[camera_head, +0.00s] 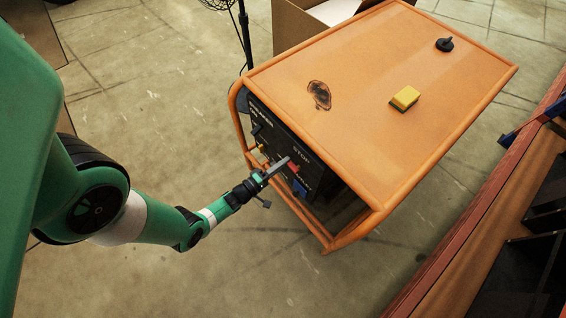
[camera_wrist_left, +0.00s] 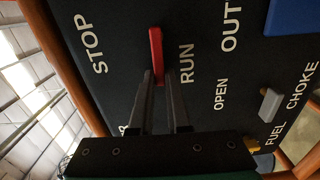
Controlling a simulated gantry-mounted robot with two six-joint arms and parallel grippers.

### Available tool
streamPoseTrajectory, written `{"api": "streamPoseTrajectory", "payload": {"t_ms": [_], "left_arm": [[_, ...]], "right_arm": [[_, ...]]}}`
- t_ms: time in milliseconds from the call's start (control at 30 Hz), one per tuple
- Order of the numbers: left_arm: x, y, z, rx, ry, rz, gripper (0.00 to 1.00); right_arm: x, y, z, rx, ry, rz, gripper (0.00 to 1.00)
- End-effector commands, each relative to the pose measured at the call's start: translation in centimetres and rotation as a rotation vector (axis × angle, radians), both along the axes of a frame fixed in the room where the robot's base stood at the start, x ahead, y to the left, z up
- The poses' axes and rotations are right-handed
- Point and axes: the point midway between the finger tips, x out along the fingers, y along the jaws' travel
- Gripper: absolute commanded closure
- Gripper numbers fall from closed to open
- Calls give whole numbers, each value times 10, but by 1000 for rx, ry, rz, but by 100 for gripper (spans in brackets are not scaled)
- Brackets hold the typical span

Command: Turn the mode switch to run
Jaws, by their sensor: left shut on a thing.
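The mode switch is a red lever (camera_wrist_left: 156,50) on a black control panel (camera_wrist_left: 120,20), between the printed words STOP and RUN. In the wrist view it stands nearly upright in the picture, its lower end between my finger tips. In the head view the red lever (camera_head: 294,168) shows small beside the finger tips. My left gripper (camera_wrist_left: 159,77) is shut on the lever, one finger on each side. It also shows in the head view (camera_head: 282,165), reaching the panel from the left. The lever's lower end is partly hidden by the fingers. My right gripper is in no view.
The panel is on the front of an orange-framed generator (camera_head: 370,70). A yellow sponge (camera_head: 405,97) and a black knob-like part (camera_head: 445,44) are on its top. A blue part (camera_wrist_left: 295,15) and a grey fuel lever (camera_wrist_left: 270,104) are near the switch. An orange-brown bench edge (camera_head: 470,215) stands at right.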

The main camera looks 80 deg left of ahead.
Motion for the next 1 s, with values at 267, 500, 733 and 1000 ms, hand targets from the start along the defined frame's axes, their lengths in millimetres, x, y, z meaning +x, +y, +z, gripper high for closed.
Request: {"api": "streamPoseTrajectory", "payload": {"t_ms": [267, 500, 733, 1000], "left_arm": [[0, 0, -2, -48, -24, 1, 100], [0, 0, -3, -52, -25, 1, 100], [0, 0, -3, -52, -24, 1, 69], [0, 0, -3, -51, -24, 0, 55]], "right_arm": [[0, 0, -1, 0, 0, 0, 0], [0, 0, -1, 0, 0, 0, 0], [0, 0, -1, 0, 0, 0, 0], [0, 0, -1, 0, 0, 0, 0]]}}
